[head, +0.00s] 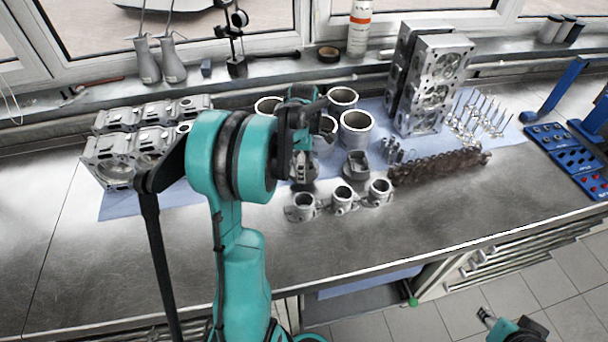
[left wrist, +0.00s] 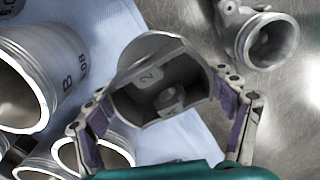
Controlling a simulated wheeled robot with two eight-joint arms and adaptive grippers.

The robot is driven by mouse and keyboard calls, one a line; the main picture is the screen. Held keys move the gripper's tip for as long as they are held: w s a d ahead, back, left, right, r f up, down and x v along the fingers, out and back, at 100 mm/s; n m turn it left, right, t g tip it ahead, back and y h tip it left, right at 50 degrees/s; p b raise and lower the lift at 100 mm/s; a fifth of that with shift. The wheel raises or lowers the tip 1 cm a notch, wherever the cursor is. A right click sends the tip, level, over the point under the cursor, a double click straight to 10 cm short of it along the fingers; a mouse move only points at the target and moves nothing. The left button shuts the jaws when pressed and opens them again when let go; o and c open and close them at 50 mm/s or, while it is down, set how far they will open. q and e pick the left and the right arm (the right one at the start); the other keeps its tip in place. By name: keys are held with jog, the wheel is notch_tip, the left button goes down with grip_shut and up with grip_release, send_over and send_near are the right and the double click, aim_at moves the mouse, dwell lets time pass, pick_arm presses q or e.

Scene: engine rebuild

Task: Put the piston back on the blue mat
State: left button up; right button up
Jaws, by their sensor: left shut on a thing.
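My left gripper (left wrist: 165,110) is shut on a grey metal piston (left wrist: 150,90), with a purple-lined finger on each side. The piston's hollow, marked "2", faces the wrist camera. In the head view the piston (head: 304,168) hangs below my left gripper (head: 301,142), partly hidden by the arm. It is over the front part of the blue mat (head: 150,206); I cannot tell whether it touches it. The mat also shows behind the piston in the left wrist view (left wrist: 195,145). My right gripper (head: 487,317) is low at the right, away from the bench, its fingers too small to read.
Cylinder liners (head: 356,128) stand behind the piston. Another piston (head: 356,164) sits to the right. Several silver ring-ended parts (head: 343,198) line the front. The front steel bench (head: 400,235) is clear.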

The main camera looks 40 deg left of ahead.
pick_arm(q)
jog(key=shift+w+a+f, duration=0.3)
jog(key=shift+w+f, duration=0.1)
jog(key=shift+w, duration=0.05)
jog(key=shift+f+b, duration=0.8)
jog(key=shift+f, duration=1.2)
jog(key=o, duration=1.6)
jog(key=shift+f, duration=0.1)
